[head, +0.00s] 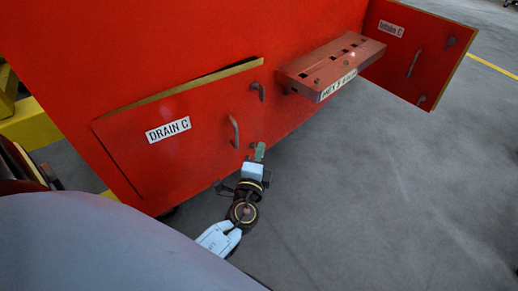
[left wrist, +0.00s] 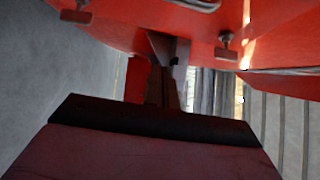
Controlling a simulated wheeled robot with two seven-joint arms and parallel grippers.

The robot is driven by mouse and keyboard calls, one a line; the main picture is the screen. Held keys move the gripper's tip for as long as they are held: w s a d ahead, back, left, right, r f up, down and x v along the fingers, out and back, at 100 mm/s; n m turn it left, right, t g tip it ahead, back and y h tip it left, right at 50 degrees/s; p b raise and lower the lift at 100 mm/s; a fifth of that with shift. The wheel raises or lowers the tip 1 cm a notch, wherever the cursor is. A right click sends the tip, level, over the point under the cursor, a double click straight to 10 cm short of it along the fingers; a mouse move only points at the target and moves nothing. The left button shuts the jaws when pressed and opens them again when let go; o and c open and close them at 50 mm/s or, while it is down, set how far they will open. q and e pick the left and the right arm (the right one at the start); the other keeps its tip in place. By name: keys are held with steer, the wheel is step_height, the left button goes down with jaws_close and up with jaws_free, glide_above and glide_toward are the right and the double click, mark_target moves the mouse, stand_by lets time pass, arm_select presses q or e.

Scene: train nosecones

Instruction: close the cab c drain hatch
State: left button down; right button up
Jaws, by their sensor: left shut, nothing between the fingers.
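The drain hatch (head: 185,155) is a red panel labelled DRAIN C on the red cab side in the head view. A pale yellowish edge shows along its slanted top, so it looks slightly ajar. It has a grey bar handle (head: 234,131) near its right side and a small latch (head: 253,146) at its lower right corner. My left gripper (head: 259,152) is at that lower right corner, shut and empty; I cannot tell whether it touches the panel. In the left wrist view, the gripper fingers (left wrist: 165,92) are dark, beneath red panelling (left wrist: 125,22). My right gripper is out of view.
A red box-like ledge (head: 325,62) with a label juts from the cab, right of the hatch. Beyond it, another red panel (head: 415,60) with a handle stands swung out. A yellow frame (head: 32,125) is at the left. Grey floor (head: 400,190) on the right is clear.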

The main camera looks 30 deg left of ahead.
arm_select(q)
steer(key=x, duration=0.3)
steer(key=a+x, duration=0.1)
steer(key=x, duration=0.3)
steer(key=a+x, duration=0.1)
steer(key=x, duration=0.2)
steer(key=shift+s+r, duration=0.15)
steer(key=shift+s, duration=0.1)
steer(key=shift+w+a, duration=0.2)
steer(key=shift+a, duration=0.4)
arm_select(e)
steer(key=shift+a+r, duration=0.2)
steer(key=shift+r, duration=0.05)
